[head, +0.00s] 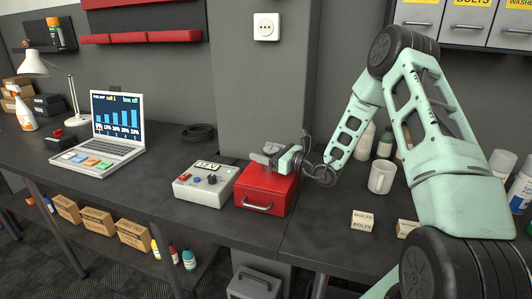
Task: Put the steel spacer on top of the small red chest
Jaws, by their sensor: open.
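The small red chest (262,196) stands on the dark workbench, with a handle on its front. My gripper (266,153) is over the back of the chest's lid, reaching in from the right, with its fingers pointing left. It is open. Light grey parts show at its fingertips just above the lid. I cannot tell whether one of them is the steel spacer, and I cannot make out the spacer elsewhere. Whether the gripper touches the lid is too small to tell.
A grey meter box (204,185) stands close left of the chest. A laptop (108,135) and lamp (74,100) are farther left. A white mug (381,177), bottles and small label blocks (363,220) lie to the right, near my arm. The bench before the laptop is partly clear.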

